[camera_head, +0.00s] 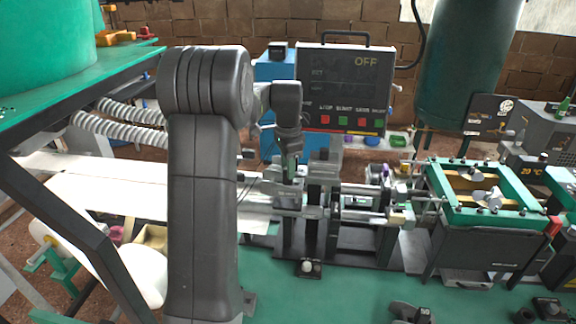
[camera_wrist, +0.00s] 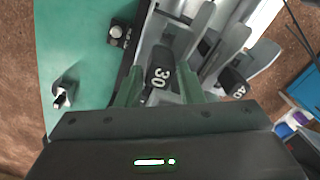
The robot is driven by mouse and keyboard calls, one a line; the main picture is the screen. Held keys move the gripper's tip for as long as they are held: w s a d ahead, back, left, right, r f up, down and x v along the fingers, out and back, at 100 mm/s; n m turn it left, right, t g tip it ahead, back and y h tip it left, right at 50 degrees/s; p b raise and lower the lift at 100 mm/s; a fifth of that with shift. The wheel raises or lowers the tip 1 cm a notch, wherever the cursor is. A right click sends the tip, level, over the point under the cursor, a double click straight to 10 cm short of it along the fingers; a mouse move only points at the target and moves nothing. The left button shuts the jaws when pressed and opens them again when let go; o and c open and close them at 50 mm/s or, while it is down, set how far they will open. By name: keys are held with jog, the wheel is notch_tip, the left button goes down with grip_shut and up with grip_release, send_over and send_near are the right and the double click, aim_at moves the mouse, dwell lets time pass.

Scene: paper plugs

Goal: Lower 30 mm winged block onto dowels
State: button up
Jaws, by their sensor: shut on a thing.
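My gripper (camera_head: 290,168) points down over the metal fixture in the head view, with my arm in front of part of it. In the wrist view my gripper (camera_wrist: 160,92) has its green fingers on either side of a dark block marked 30 (camera_wrist: 160,76), and it is shut on this block. The block's wings and underside are mostly hidden. I cannot make out the dowels or tell whether the block touches them. A second dark block marked 40 (camera_wrist: 237,84) sits to its right in the wrist view, among grey metal plates.
A control box reading OFF (camera_head: 340,80) stands behind the fixture. A green-framed tank (camera_head: 487,213) stands at right. A small knob (camera_head: 308,267) sits in front of the fixture, and a dark piece (camera_head: 410,312) lies at the front edge. The green bench (camera_head: 350,295) is otherwise fairly clear there.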

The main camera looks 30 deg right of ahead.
jog(key=shift+f, duration=0.1)
grip_shut()
jog(key=shift+f, duration=0.2)
jog(key=shift+f+b, duration=0.4)
jog(key=shift+f, duration=0.05)
jog(key=shift+r, duration=0.2)
jog(key=shift+r+p, duration=0.3)
jog(key=shift+p, duration=0.2)
jog(key=m+p, duration=0.1)
jog(key=m, duration=0.4)
jog(key=shift+m, duration=0.3)
jog(key=shift+p, duration=0.35)
dwell(0.7)
